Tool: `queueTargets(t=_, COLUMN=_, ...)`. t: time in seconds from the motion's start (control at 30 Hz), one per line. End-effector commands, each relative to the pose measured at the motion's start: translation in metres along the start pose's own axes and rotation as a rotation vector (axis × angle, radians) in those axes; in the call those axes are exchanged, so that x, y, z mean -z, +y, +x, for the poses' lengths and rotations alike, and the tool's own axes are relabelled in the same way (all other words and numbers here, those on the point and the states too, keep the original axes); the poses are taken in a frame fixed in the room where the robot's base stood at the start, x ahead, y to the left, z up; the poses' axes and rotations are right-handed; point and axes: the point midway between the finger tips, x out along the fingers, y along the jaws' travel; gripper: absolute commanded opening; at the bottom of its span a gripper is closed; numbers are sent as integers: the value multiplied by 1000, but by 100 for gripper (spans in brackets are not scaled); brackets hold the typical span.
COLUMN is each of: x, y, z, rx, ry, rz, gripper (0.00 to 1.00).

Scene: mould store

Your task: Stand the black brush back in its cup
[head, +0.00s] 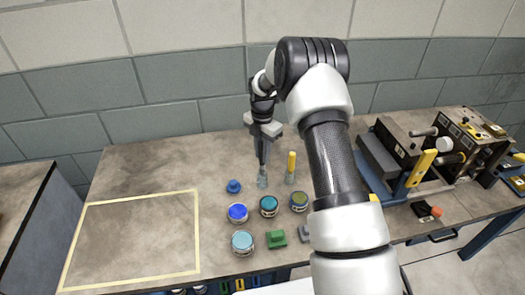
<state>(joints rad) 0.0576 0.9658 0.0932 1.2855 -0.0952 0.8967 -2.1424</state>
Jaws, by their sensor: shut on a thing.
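My gripper (265,131) points down over the back middle of the bench and is shut on the black brush (262,156). The brush hangs roughly upright below the jaws. Its lower end meets a small clear cup (262,181) on the bench. I cannot tell from this view how far the brush is inside the cup. A second clear cup (290,178) stands just to the right with a yellow-handled brush (291,161) upright in it.
Open paint tins, one blue (238,212) among them, stand in front of the cups. A blue knob-like piece (233,186) is left, a green block (276,239) in front. A machine (399,150) fills the right. The tape-marked area (135,240) is empty.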

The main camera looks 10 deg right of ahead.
Motion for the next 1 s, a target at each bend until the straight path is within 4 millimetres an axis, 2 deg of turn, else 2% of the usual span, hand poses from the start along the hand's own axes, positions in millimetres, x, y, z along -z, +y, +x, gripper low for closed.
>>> queueTargets(t=0.1, x=0, y=0, z=13, rx=0, ry=1, rz=1, gripper=0)
queueTargets(t=0.5, x=-1, y=0, z=41, rx=-1, ry=-1, rz=1, gripper=0)
queueTargets(t=0.9, x=0, y=0, z=45, rx=-1, ry=0, rz=1, gripper=0)
queueTargets(t=0.93, x=0, y=0, z=45, rx=-1, ry=0, rz=1, gripper=23)
queueTargets(t=1.0, x=0, y=0, z=45, rx=-1, ry=0, rz=1, gripper=35)
